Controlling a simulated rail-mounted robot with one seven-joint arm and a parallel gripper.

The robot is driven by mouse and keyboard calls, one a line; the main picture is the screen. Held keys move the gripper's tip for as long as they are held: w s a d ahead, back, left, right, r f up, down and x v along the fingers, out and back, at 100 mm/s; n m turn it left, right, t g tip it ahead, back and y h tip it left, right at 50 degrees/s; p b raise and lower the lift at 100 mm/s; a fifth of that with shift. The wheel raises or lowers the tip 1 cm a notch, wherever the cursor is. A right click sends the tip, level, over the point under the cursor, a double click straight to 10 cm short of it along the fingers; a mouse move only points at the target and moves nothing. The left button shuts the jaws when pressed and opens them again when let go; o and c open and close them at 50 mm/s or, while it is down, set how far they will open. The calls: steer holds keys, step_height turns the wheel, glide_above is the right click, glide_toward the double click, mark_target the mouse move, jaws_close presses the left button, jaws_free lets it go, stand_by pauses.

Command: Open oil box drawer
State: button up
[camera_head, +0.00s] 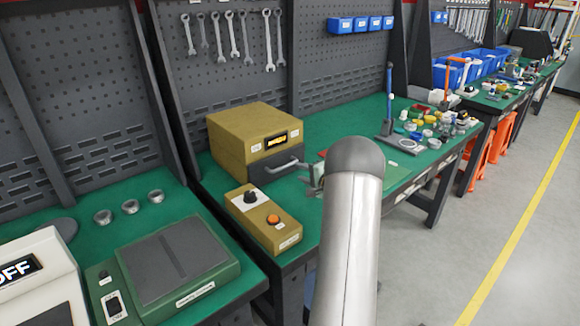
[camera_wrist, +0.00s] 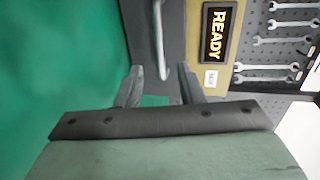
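The oil box (camera_head: 240,137) is a mustard-yellow box on the green bench, with a lit display on its front. Its dark grey drawer (camera_head: 268,168) appears closed and has a metal bar handle (camera_head: 283,165). In the wrist view the handle (camera_wrist: 160,38) runs down the dark drawer front (camera_wrist: 178,35), beside the display reading READY (camera_wrist: 215,32). My gripper (camera_head: 312,178) is just right of the handle, partly hidden by my arm. In the wrist view my gripper (camera_wrist: 160,70) is open, its fingers on either side of the handle's near end. I cannot tell whether they touch it.
A yellow control box (camera_head: 262,218) with a black knob and orange button stands in front of the oil box. A green device with a grey plate (camera_head: 175,257) is at lower left. Wrenches (camera_head: 232,38) hang behind. Small parts (camera_head: 440,125) crowd the bench farther right.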

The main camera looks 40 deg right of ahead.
steer(key=p+x, duration=0.1)
steer(key=x, duration=0.6)
steer(key=shift+w, duration=0.3)
jaws_close()
